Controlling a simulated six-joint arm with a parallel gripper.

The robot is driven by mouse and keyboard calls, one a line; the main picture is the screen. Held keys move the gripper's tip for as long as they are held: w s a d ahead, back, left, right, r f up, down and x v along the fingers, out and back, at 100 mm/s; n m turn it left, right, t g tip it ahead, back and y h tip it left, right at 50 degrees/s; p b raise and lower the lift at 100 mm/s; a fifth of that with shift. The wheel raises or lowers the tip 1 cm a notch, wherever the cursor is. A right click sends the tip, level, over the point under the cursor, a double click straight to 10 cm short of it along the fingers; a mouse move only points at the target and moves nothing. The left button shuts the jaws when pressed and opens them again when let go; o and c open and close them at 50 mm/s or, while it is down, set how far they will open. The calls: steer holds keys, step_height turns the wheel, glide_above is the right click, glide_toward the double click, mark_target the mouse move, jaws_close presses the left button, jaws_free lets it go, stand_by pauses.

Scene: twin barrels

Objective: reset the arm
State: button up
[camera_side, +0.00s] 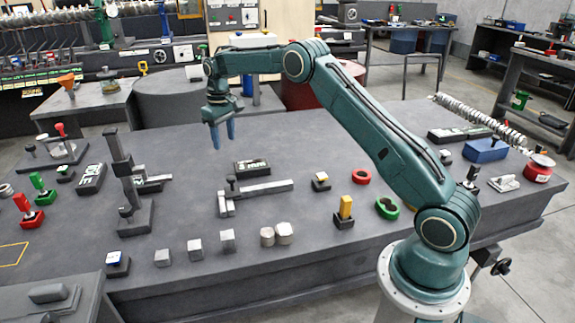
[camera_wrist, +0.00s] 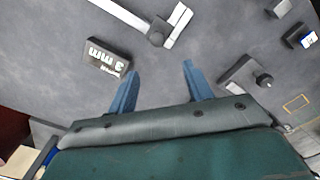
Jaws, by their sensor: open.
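My gripper (camera_side: 223,134) hangs from my teal arm above the back middle of the grey table (camera_side: 300,160) in the side view. Its two blue fingers point down, apart, with nothing between them. In the wrist view the fingers of my gripper (camera_wrist: 157,80) also stand apart over bare table. A black block with white lettering (camera_wrist: 102,58) lies to the left of the fingers in the wrist view. It also shows in the side view (camera_side: 252,168), right of and below the gripper. The gripper touches nothing.
A grey L-shaped bar piece (camera_side: 262,189) lies mid-table. A tall dark stand (camera_side: 128,185) rises left of the gripper. Several small grey cubes (camera_side: 195,250) line the front edge. Red (camera_side: 361,176) and green (camera_side: 387,208) rings and a blue box (camera_side: 485,150) lie right.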

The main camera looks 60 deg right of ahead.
steer(key=s+a+r+t, duration=0.1)
steer(key=s+a+r, duration=0.4)
steer(key=s+r, duration=0.45)
steer(key=s+a+r+t, duration=0.2)
steer(key=s+a+r, duration=0.3)
steer(key=s+r, duration=0.4)
steer(key=s+a+f+t, duration=0.1)
steer(key=s+a, duration=0.1)
steer(key=s, duration=1)
steer(key=s+a+f+t, duration=0.1)
steer(key=s+a, duration=0.2)
steer(key=s, duration=0.8)
steer(key=shift+s+a+f+t, duration=0.25)
steer(key=shift+s+f+t, duration=0.05)
steer(key=shift+s+f, duration=0.1)
